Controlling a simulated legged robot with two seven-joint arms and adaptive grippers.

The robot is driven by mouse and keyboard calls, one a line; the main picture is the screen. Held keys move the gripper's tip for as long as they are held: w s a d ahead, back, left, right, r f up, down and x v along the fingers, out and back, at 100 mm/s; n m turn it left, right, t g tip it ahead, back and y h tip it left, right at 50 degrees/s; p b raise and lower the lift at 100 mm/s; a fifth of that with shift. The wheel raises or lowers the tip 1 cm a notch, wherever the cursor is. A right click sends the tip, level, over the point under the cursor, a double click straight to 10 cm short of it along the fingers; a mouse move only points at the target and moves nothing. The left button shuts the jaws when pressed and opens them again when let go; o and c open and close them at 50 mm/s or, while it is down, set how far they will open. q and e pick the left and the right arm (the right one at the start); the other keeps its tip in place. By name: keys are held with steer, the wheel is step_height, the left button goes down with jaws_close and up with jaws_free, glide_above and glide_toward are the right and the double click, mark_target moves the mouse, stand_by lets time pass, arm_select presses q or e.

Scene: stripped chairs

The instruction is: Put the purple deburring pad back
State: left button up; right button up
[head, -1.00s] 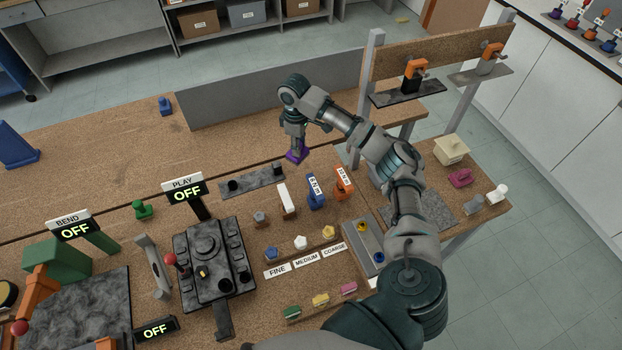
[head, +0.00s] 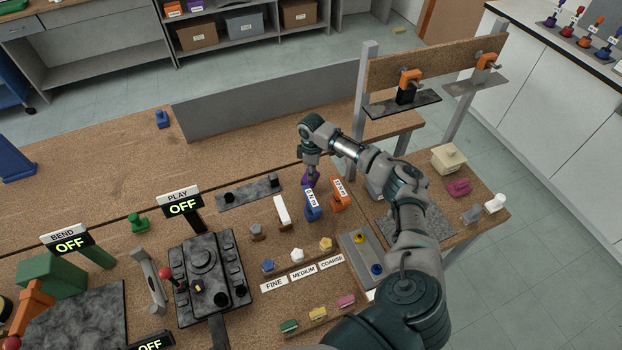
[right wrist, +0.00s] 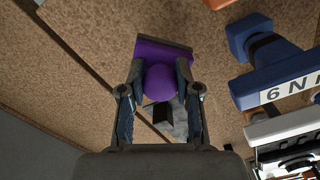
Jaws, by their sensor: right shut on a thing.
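In the right wrist view the pad (right wrist: 162,50) shows a flat purple plate with a round purple knob. The fingers of my right gripper (right wrist: 160,84) close on both sides of that knob. The pad's underside is hidden, and I cannot tell whether it touches the bench. My left gripper is not in view.
Near the pad are a dark plate with black pegs (head: 249,193), a white block (head: 282,210), the blue labelled tool (head: 312,206) and an orange one (head: 340,195). Blue, white and yellow knobs stand behind the FINE, MEDIUM, COARSE labels (head: 303,273). The bench behind (head: 240,155) is clear.

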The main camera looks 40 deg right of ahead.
mark_target(306, 180)
steer(key=f, duration=0.2)
steer(key=a+f, duration=0.1)
steer(key=shift+f, duration=0.35)
steer(key=shift+a+r, duration=0.3)
steer(key=shift+a, duration=0.6)
steer(key=shift+d+f, duration=0.1)
steer(key=shift+f, duration=0.1)
steer(key=o, duration=0.8)
steer(key=shift+d+f, duration=0.15)
steer(key=shift+d, duration=0.2)
steer(key=shift+o, duration=1.1)
steer(key=shift+d+f, duration=0.25)
steer(key=shift+d, duration=0.4)
steer(key=shift+a+r, duration=0.2)
steer(key=shift+a, duration=0.45)
steer(key=shift+a+r, duration=0.1)
steer(key=r, duration=0.5)
steer(key=d+r, duration=0.1)
steer(key=r, duration=0.2)
steer(key=shift+w+r, duration=0.1)
steer(key=shift+r, duration=0.05)
steer(key=r, duration=0.3)
steer(key=shift+a+r, duration=0.3)
steer(key=shift+a, duration=0.05)
steer(key=shift+r, duration=0.25)
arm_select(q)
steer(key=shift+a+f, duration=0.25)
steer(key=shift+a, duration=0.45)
